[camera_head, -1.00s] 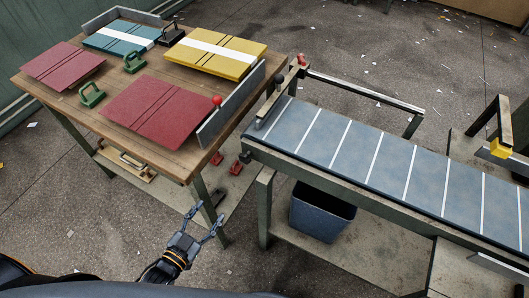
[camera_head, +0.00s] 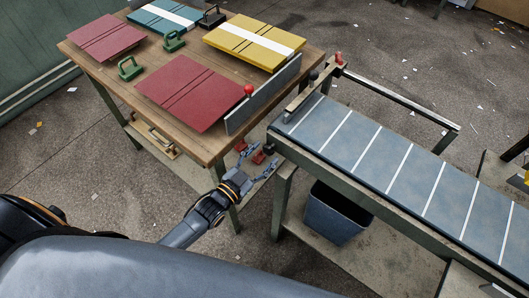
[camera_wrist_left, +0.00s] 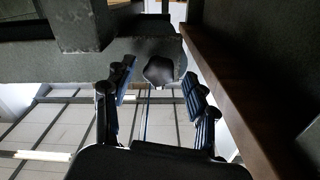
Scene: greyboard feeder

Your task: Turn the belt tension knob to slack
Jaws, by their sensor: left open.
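The belt tension knob (camera_wrist_left: 158,70) is a dark lobed knob on the grey end of the conveyor frame in the left wrist view. In the head view a small dark knob (camera_head: 269,149) shows at the conveyor's near left corner. My left gripper (camera_head: 259,166) is open just below that corner. In the left wrist view the two fingers of the gripper (camera_wrist_left: 158,88) stand apart on either side of the knob, with space between them and it. I cannot tell how far ahead the knob is. My right gripper is not in view.
The conveyor's blue belt (camera_head: 385,160) runs off to the right. A wooden table (camera_head: 110,78) with red, teal and yellow boards stands left of it, leaving a narrow gap. Red parts (camera_head: 258,157) lie near the knob. A blue bin (camera_head: 335,214) stands under the conveyor.

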